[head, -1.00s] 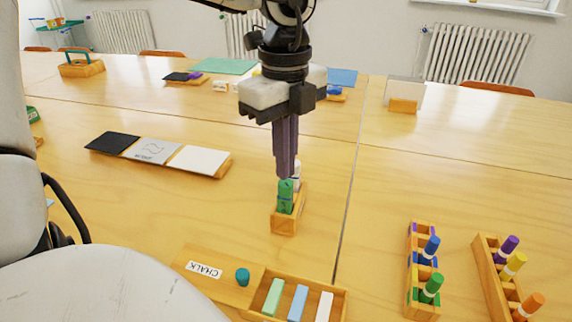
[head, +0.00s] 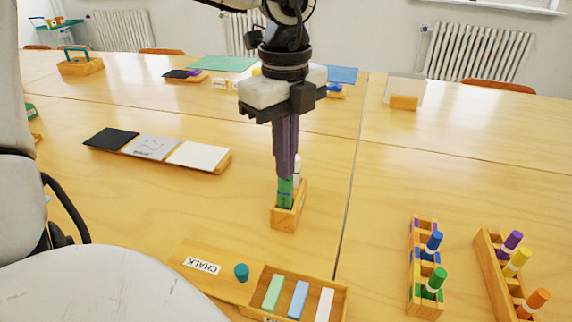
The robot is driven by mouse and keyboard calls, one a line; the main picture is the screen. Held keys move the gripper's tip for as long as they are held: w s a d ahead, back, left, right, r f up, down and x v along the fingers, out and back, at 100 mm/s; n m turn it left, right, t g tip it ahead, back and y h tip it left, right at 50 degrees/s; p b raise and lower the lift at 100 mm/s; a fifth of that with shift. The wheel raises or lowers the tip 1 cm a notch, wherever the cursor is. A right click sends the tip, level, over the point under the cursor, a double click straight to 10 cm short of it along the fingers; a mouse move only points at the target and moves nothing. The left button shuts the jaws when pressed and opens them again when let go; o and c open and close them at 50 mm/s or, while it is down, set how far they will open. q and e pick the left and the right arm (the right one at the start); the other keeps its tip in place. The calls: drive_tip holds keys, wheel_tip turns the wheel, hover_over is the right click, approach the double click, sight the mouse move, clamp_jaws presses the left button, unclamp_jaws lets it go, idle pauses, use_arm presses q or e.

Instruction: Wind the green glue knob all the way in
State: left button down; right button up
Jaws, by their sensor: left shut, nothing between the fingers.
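The green glue stick (head: 285,196) stands upright in a small wooden holder (head: 285,224) in the middle of the table in the head view. A white tube (head: 297,168) stands behind it in the same holder. My left gripper (head: 286,174) points straight down at the top of the green glue, with its purple-grey fingers shut and nothing between them. The fingertips overlap the green top in the picture; I cannot tell whether they touch it. The knob itself is partly hidden by the fingers. My right gripper is not in view.
A chalk box (head: 262,285) lies in front of the holder. Two marker racks (head: 413,285) (head: 497,273) stand at the right. A wooden board with black, grey and white cards (head: 197,155) lies at the left. Table around the holder is bare.

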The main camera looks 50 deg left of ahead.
use_arm(q)
drive_tip(key=shift+f, duration=0.15)
drive_tip(key=shift+r, duration=0.55)
drive_tip(key=c, duration=0.8)
unclamp_jaws()
drive_tip(key=shift+o, duration=0.2)
